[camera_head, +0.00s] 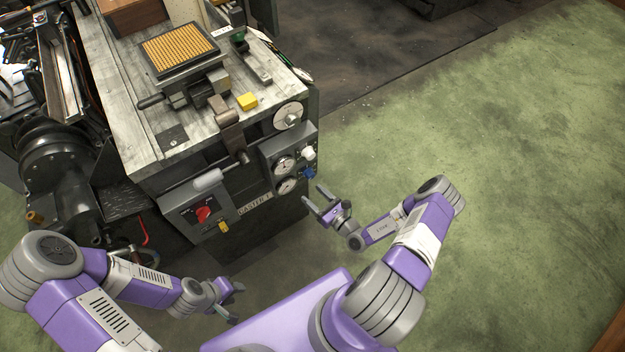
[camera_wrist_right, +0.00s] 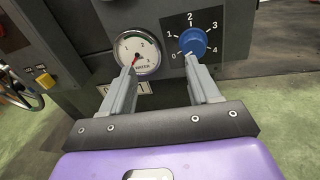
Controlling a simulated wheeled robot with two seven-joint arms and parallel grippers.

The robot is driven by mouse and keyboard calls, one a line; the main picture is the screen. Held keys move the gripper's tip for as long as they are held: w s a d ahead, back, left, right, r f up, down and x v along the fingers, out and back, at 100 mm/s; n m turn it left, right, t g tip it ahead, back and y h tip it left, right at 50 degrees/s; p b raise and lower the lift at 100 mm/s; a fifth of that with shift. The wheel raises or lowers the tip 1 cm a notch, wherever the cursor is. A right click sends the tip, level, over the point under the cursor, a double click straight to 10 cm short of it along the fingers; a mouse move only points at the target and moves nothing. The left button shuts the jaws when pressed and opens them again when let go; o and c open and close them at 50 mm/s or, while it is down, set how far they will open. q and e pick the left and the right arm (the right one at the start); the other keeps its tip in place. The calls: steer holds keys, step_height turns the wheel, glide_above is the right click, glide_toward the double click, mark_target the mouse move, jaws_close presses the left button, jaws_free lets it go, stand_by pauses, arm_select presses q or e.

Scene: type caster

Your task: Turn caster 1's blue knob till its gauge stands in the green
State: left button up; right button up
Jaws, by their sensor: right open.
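Caster 1 (camera_head: 255,204) is the grey machine with a nameplate on its front. Its blue knob (camera_head: 309,173) sits at the right end of the front panel. In the right wrist view the blue knob (camera_wrist_right: 193,42) stands on a dark plate numbered 0 to 4. My left gripper (camera_head: 236,303) is open and empty, low in front.
A white knob (camera_head: 308,153) sits just above the blue one, beside two gauges (camera_head: 286,164). A red switch (camera_head: 204,214) is on the left front box. A yellow block (camera_head: 247,101) lies on the machine top. Green floor (camera_head: 500,200) at the right is clear.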

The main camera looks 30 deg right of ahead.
mark_target(312, 177)
steer(key=w+d+h, duration=0.1)
steer(key=w, duration=0.1)
steer(key=w+d+m+h+b, duration=0.1)
steer(key=w, duration=0.1)
steer(key=w+d+f+b, duration=0.1)
steer(key=w, duration=0.1)
steer(key=shift+w+d+m+h, duration=0.1)
steer(key=shift+w+m+h, duration=0.05)
steer(key=shift+m+h, duration=0.2)
steer(key=shift+w+r, duration=0.15)
steer(key=shift+w, duration=0.4)
steer(key=c, duration=1)
steer(key=shift+c, duration=0.2)
